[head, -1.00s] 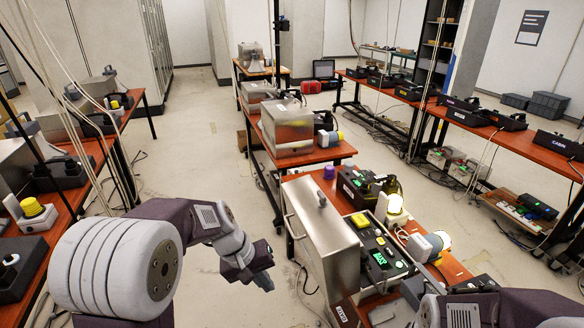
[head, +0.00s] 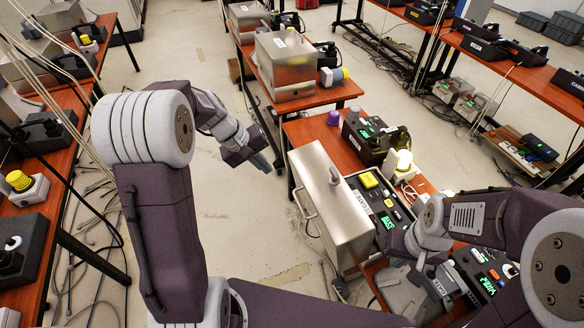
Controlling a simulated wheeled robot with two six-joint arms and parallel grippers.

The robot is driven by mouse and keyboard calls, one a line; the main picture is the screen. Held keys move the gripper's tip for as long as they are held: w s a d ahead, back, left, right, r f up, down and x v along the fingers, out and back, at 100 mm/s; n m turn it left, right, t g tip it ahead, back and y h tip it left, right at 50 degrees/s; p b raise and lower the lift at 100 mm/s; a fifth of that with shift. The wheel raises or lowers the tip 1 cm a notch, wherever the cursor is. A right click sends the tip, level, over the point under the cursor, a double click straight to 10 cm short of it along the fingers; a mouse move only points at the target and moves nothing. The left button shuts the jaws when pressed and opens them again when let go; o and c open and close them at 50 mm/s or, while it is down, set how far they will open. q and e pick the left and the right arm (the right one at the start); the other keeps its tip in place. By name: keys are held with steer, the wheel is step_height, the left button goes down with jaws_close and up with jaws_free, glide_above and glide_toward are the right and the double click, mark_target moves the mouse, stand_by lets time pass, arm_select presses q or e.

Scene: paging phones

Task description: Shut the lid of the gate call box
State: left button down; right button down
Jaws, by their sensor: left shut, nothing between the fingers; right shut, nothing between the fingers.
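A stainless steel cover with a bar handle (head: 309,200) stands upright at the left edge of a black call panel (head: 372,200) with a yellow button and a lit green display, so this box looks open. Its label is too small to read surely. A tag that seems to read GATE (head: 377,300) lies nearer me, beside a grey flat part and a second lit panel (head: 488,272); my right arm partly hides these. My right gripper (head: 443,292) is shut over that nearer area; contact is unclear. My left gripper (head: 264,163) is shut and empty over the floor, left of the steel cover.
A lit lamp (head: 402,163), a purple cup-like item (head: 334,118) and another black panel (head: 374,136) are on the same orange bench. A closed-looking steel box (head: 286,68) stands on the bench behind. Floor on the left is open, with cables lower left.

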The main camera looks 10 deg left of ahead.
arm_select(q)
steer(key=w+d+f+p, duration=0.3)
steer(key=w+d+f, duration=0.2)
steer(key=f, duration=0.3)
steer(key=shift+d+f, duration=0.25)
steer(key=shift+d, duration=0.6)
steer(key=shift+w, duration=0.15)
